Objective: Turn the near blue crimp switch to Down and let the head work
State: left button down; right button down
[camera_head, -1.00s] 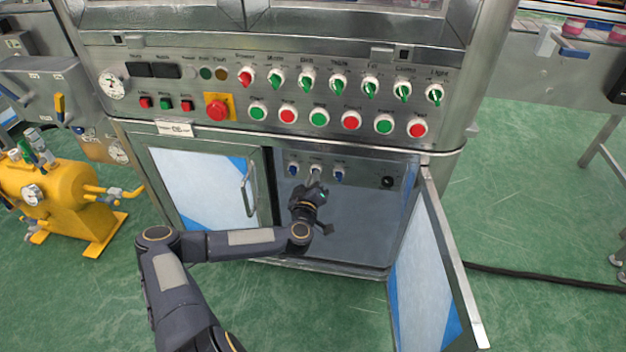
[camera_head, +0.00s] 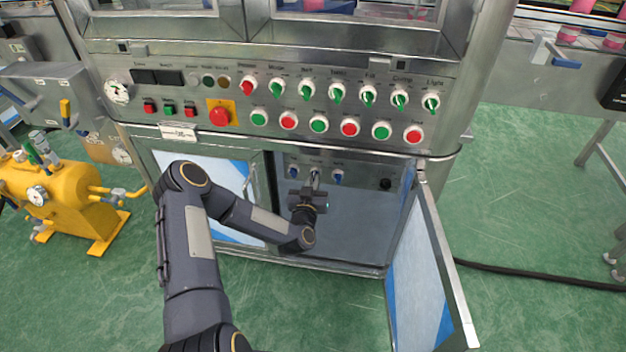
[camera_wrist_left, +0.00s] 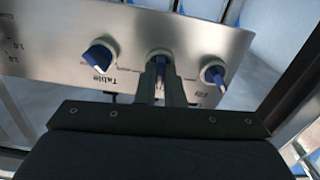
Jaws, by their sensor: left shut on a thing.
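The crimp switch (camera_wrist_left: 158,56) is the middle of three blue switches on the panel inside the open cabinet. My left gripper (camera_wrist_left: 160,82) has its two fingers closed around this switch's handle, and they hide part of it. In the head view, my left gripper (camera_head: 315,180) reaches into the cabinet at the middle switch, which it mostly covers. The fill switch (camera_head: 293,172) is left of it and the table switch (camera_head: 338,176) right of it, both apart from the fingers. The crimp switch's exact pointing and its scale marks are hidden. My right gripper is not in view.
The open cabinet door (camera_head: 428,265) stands out to the right of my left arm. The closed door (camera_head: 215,190) is on the left. Above is the main panel (camera_head: 455,125) with green switches, push buttons and a red emergency stop (camera_head: 219,116). A yellow tank (camera_head: 50,190) stands far left.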

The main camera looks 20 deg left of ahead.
pick_arm(q)
jog(key=m+b, duration=0.3)
jog(key=m, duration=0.7)
jog(key=shift+f, duration=0.1)
dwell(0.3)
jog(key=c, duration=1.5)
grip_release()
jog(key=shift+c, duration=0.2)
jog(key=v, duration=0.8)
jog(key=shift+p, duration=0.4)
